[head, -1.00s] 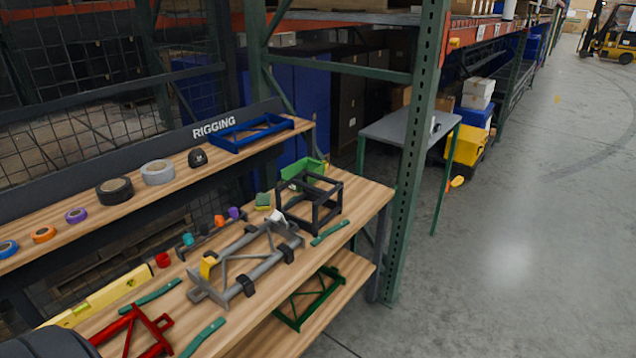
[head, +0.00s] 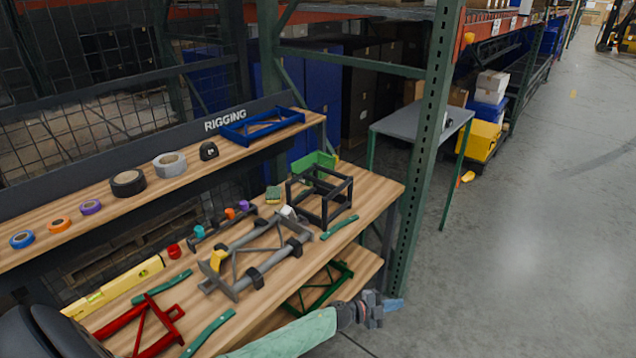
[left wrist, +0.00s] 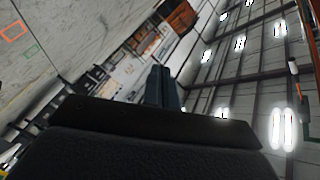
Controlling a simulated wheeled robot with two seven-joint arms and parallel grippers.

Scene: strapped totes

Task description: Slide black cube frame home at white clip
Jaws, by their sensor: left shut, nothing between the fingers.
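The black cube frame (head: 324,211) stands on the wooden bench, near its right end. The white clip (head: 288,212) is at the far end of a grey frame (head: 236,286), just left of the cube frame. The cube frame seems close to the clip; I cannot tell whether they touch. A yellow clip (head: 217,259) is at the grey frame's near end. My left gripper (head: 392,305) is shut and empty, low in front of the bench, apart from the cube frame. Its closed fingers (left wrist: 165,87) also show in the left wrist view. My right gripper is not in view.
Green strips (head: 340,228), a red frame (head: 140,325) and a yellow level (head: 115,287) lie on the bench. A green frame (head: 318,288) sits on the lower shelf. A green rack post (head: 425,160) rises beside the bench's right end.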

